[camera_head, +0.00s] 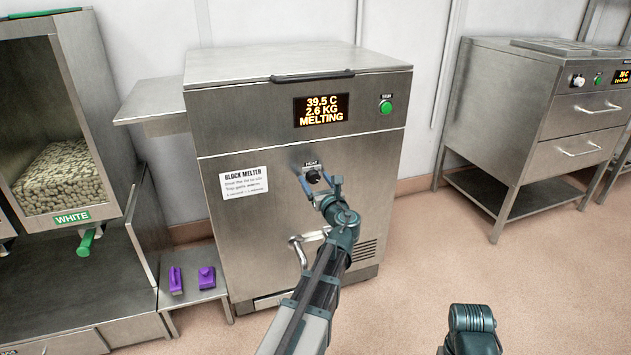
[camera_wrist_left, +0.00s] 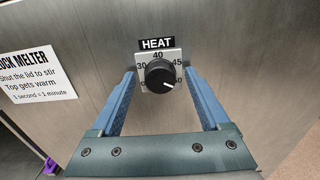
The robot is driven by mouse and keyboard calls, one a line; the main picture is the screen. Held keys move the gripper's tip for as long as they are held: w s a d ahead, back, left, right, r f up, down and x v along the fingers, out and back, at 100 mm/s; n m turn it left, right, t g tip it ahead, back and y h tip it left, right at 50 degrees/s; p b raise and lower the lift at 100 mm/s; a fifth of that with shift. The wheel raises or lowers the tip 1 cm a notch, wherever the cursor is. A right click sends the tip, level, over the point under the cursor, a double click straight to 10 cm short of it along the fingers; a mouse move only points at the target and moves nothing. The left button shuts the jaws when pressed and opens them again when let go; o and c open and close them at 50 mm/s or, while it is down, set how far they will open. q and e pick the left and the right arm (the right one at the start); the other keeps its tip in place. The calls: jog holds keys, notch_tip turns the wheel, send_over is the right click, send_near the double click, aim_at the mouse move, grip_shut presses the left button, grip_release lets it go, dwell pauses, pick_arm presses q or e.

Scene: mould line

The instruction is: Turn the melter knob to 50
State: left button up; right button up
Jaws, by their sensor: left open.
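The block melter (camera_head: 240,230) is a steel cabinet with a lit display (camera_head: 321,110) reading 39.5 C, 2.6 KG, MELTING. Its black heat knob (camera_head: 313,176) sits on the front under a HEAT label. In the left wrist view the knob (camera_wrist_left: 160,75) shows on a pale dial plate with 30, 40 and 45 readable; its white mark points to the lower right, and the number there is partly hidden. My left gripper (camera_head: 320,181) is open at the knob, its blue fingers (camera_wrist_left: 160,78) on either side with gaps visible.
A green button (camera_head: 385,107) is at the upper right. Purple items (camera_head: 207,278) lie on a low shelf at left. A pellet bin (camera_head: 60,180) stands left, a drawer cabinet (camera_head: 530,110) right.

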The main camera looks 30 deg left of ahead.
pick_arm(q)
jog(key=v, duration=1.3)
jog(key=shift+s+d, duration=0.15)
jog(key=shift+s, duration=0.05)
jog(key=s+d+f+n+g+h+p, duration=0.7)
jog(key=d+f+n, duration=0.4)
jog(key=n, duration=0.4)
jog(key=s+d+f+n+g+h+p, duration=0.1)
jog(key=s+d+n+g+h, duration=0.2)
jog(key=s+d, duration=0.4)
jog(key=s+d+n+g+h+p, duration=0.15)
jog(key=s+d+n, duration=0.25)
jog(key=d, duration=0.5)
notch_tip(320, 180, up, 37)
jog(key=h+p, duration=0.1)
jog(key=p, duration=3.6)
jog(key=shift+s, duration=0.2)
